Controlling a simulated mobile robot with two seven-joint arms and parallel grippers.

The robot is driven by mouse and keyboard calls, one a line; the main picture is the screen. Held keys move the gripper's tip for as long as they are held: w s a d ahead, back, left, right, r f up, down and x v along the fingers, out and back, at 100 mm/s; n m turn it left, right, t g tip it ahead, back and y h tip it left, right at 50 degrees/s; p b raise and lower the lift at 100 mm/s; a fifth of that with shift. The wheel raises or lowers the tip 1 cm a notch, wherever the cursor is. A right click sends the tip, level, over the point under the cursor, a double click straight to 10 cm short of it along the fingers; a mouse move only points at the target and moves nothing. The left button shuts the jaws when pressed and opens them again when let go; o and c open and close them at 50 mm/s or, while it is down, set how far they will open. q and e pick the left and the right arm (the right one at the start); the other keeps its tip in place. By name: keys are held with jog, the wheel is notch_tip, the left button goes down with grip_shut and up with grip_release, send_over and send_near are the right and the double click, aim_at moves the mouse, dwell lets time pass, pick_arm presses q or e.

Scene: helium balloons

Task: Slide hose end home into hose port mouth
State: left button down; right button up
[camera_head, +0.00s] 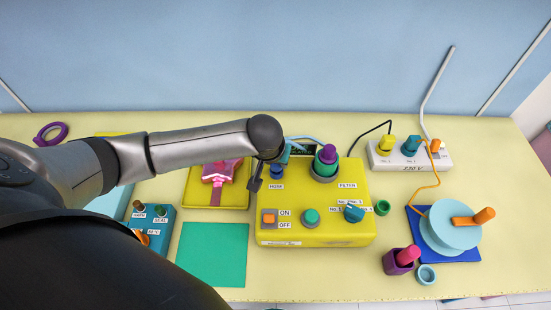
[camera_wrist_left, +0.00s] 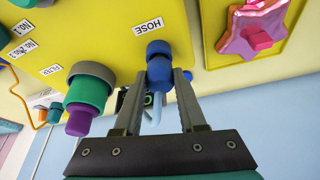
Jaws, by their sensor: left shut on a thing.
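The yellow box (camera_head: 330,220) stands on the table and carries the dark blue hose port (camera_head: 277,172) above its HOSE label. In the left wrist view, the port (camera_wrist_left: 157,47) stands in line with the blue hose end (camera_wrist_left: 159,73). They look touching or nearly so; how deep the hose end sits, I cannot tell. The light blue hose (camera_wrist_left: 156,108) runs back from the hose end between the fingers; it also shows behind the box in the head view (camera_head: 308,138). My left gripper (camera_wrist_left: 160,78) is shut on the hose end, at the port. My right gripper is not in view.
A green and purple filter piece (camera_head: 326,160) stands right beside the port. A yellow tray (camera_head: 235,193) with a pink star balloon (camera_head: 220,171) lies to the left. A power strip (camera_head: 410,158) and a spool (camera_head: 450,230) are farther right. A green mat (camera_head: 212,255) lies in front.

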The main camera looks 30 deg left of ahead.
pick_arm(q)
jog(key=shift+f, duration=0.35)
jog(key=shift+c, duration=2)
grip_release()
jog(key=p+v, duration=0.2)
jog(key=p, duration=0.1)
jog(key=shift+s+r, duration=0.1)
jog(key=shift+r, duration=0.3)
jog(key=shift+s+d+r, duration=0.1)
jog(key=shift+s+r, duration=0.1)
jog(key=shift+r, duration=0.2)
jog(key=shift+v, duration=2.1)
